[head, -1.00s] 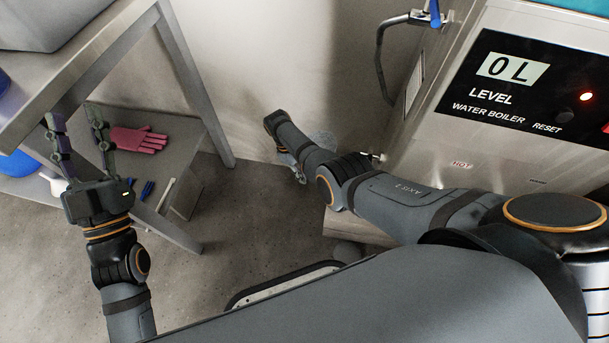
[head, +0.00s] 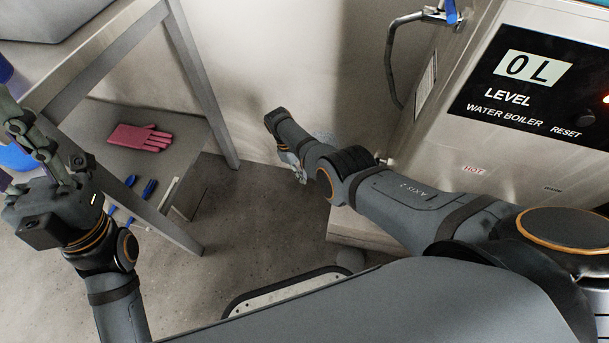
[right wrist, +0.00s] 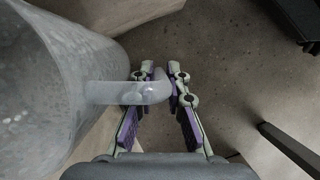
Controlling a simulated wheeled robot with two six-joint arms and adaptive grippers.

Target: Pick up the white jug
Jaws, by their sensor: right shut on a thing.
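A pale, translucent white jug (right wrist: 45,80) fills the left side of the right wrist view. Its handle (right wrist: 125,92) sticks out to the right and reaches between my right fingers. My right gripper (right wrist: 172,92) is shut on this handle.
The water boiler (head: 455,165) stands at the right, its display reading 0 L. At the left, a metal rack (head: 200,85) has a pink glove (head: 140,137) and blue-handled tools (head: 149,188) on its lower shelf. Bare floor (head: 260,220) lies between them.

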